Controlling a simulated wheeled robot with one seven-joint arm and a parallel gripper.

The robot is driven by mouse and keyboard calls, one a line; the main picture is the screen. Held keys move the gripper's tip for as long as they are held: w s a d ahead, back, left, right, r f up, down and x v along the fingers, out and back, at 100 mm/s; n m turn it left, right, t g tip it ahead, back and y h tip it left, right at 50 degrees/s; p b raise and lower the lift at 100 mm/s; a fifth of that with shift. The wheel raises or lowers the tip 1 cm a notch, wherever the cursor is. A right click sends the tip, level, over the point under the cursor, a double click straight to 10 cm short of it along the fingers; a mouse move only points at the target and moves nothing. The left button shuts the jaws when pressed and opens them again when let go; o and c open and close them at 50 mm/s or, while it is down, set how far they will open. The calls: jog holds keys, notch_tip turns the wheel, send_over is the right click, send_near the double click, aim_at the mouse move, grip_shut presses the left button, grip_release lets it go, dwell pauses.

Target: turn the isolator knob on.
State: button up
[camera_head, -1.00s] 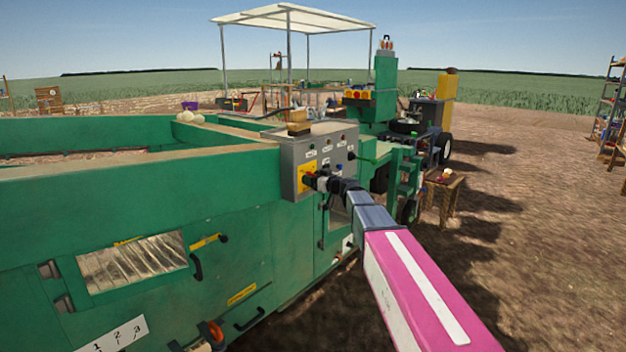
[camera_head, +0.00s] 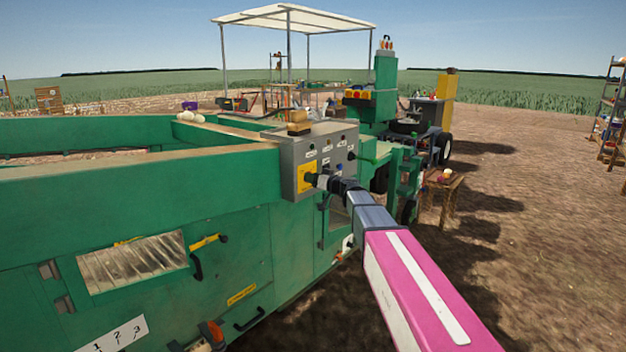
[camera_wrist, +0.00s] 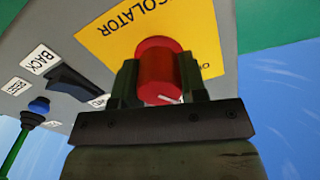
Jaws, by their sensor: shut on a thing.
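The isolator knob (camera_wrist: 158,68) is red with a white mark on its near face. It sits on a yellow plate (camera_wrist: 105,35) lettered "ISOLATOR", seen upside down in the wrist view. In the head view the yellow plate (camera_head: 305,180) is on the front of the grey control box (camera_head: 300,148), and my gripper covers the knob. My gripper (camera_wrist: 160,82) is shut on the knob, one dark finger on each side; it also shows in the head view (camera_head: 318,181). The ON and OFF lettering is partly hidden or too blurred to read surely.
A black switch (camera_wrist: 75,84) by a "BACK" label and a blue knob (camera_wrist: 38,105) are close beside the gripper. A tan object (camera_head: 299,124) lies on the box top. The green machine wall (camera_head: 230,190) runs left; open soil lies right.

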jog(key=m, duration=0.7)
jog(key=shift+w+d, duration=0.1)
jog(key=m, duration=0.4)
jog(key=shift+f, duration=0.15)
jog(key=shift+m, duration=1.8)
jog(key=o, duration=0.9)
jog(key=v, duration=1.1)
